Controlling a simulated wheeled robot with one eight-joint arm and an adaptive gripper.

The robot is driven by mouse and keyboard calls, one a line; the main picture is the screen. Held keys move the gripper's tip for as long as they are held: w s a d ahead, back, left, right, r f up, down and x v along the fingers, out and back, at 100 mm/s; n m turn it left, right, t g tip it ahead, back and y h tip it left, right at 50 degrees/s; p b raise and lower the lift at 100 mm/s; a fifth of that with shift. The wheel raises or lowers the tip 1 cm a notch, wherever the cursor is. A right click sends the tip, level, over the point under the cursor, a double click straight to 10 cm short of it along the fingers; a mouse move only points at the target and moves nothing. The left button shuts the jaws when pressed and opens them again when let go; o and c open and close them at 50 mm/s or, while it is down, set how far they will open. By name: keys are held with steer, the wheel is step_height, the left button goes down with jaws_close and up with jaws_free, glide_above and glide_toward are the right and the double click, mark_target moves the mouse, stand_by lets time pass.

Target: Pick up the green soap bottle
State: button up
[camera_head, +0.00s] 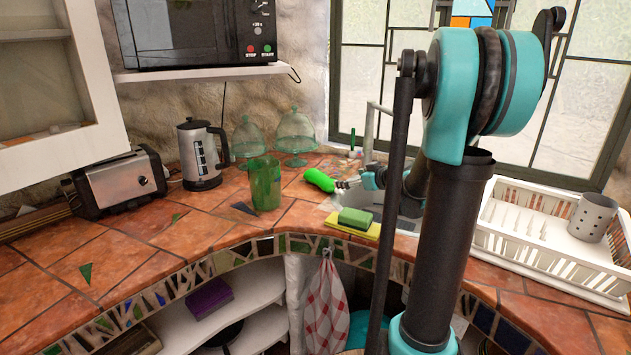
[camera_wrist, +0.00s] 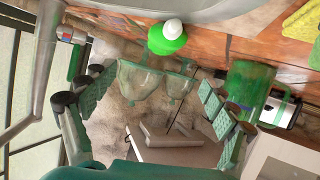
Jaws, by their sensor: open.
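The bright green soap bottle (camera_head: 320,180) appears to lie on its side on the tiled counter, just left of my gripper in the head view. In the wrist view the bottle (camera_wrist: 167,42) is seen nearly end-on, with its white cap facing the camera, above the space between the fingers. My gripper (camera_head: 352,183) reaches left over the counter near the sink. In the wrist view my gripper (camera_wrist: 153,103) has its fingers wide apart with nothing held between them. Whether a fingertip touches the bottle cannot be told.
A green glass pitcher (camera_head: 265,184) stands left of the bottle, with glass domes (camera_head: 296,135) behind. A green sponge (camera_head: 355,217) on a yellow cloth (camera_head: 345,228) lies in front. A kettle (camera_head: 201,160) and toaster (camera_head: 120,182) are left; a dish rack (camera_head: 535,240) is right.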

mark_target(325, 178)
steer(key=x, duration=1.1)
steer(key=shift+a+f, duration=0.1)
steer(key=shift+a+x, duration=0.15)
steer(key=shift+x, duration=1.25)
steer(key=shift+a+x, duration=0.2)
steer(key=shift+x, duration=1.2)
steer(key=shift+s, duration=0.2)
steer(key=shift+c, duration=0.3)
steer(key=c, duration=1.5)
